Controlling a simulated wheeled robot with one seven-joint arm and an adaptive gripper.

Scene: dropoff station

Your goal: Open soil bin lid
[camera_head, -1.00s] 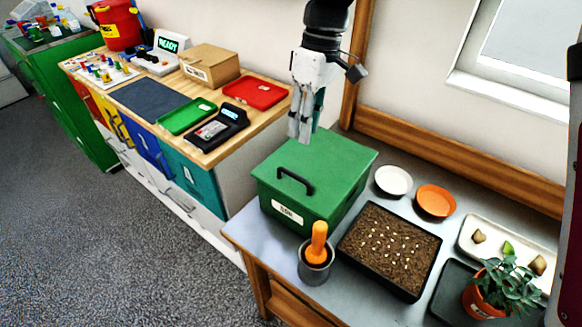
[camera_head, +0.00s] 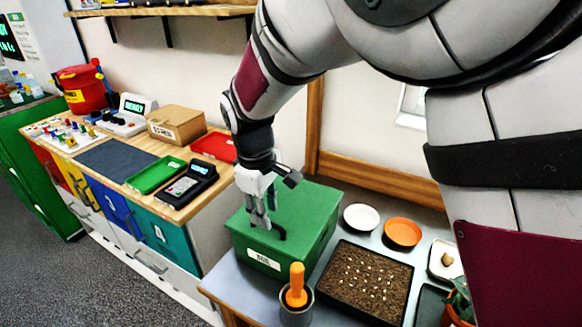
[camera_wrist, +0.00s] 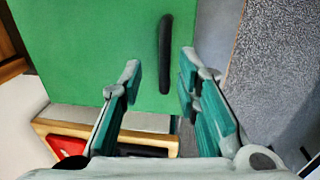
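The green soil bin (camera_head: 308,212) stands on the grey bench with its flat lid closed and a white label on its front. A black handle (camera_head: 281,234) sits on the lid near the front edge, partly hidden by my gripper (camera_head: 262,222). My gripper points down, just over the lid at the handle. In the wrist view, the open fingers of my gripper (camera_wrist: 160,68) are apart, with the black handle (camera_wrist: 165,50) ahead between them, closer to the right finger. I cannot tell whether a finger touches it. The green lid (camera_wrist: 90,55) fills the upper left of that view.
A grey cup with an orange-handled tool (camera_head: 296,290) stands before the bin. A soil tray (camera_head: 367,281), white dish (camera_head: 362,217) and orange dish (camera_head: 402,232) are to its right. A wooden-topped cabinet (camera_head: 185,210) is left. My arm covers the right side.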

